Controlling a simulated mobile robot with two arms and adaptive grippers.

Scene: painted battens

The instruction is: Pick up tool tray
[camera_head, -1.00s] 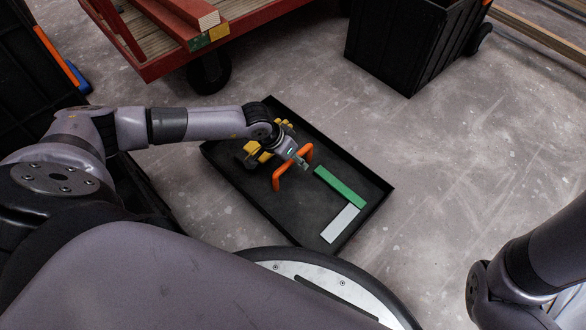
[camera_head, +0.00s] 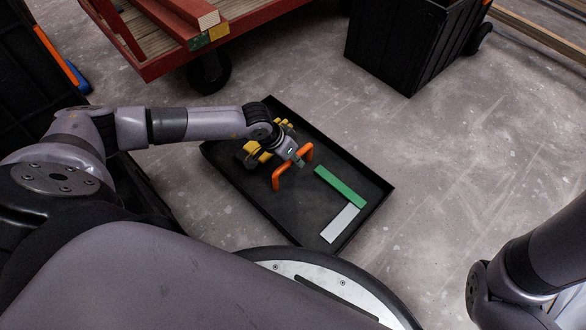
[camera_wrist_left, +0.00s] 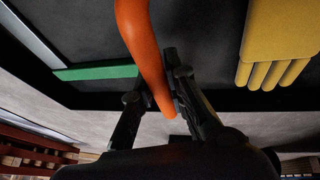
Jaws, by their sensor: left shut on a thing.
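The tool tray (camera_head: 345,165) is a shallow black tray on the concrete floor, with an orange handle (camera_head: 279,180) standing up from it. My left gripper (camera_head: 302,163) is at the handle, over the tray. In the left wrist view the orange handle (camera_wrist_left: 146,50) passes between the fingers of the left gripper (camera_wrist_left: 160,100), which is shut on it. The tray holds a green batten (camera_head: 340,187), a pale grey batten (camera_head: 340,222) and yellow pieces (camera_head: 254,152) partly hidden by my gripper. The tray appears to rest on the floor. My right gripper is out of view.
A red cart (camera_head: 160,65) with red beams stands behind the tray. A black bin (camera_head: 400,50) is at the back right and dark crates (camera_head: 40,70) are at the left. The floor right of the tray is clear.

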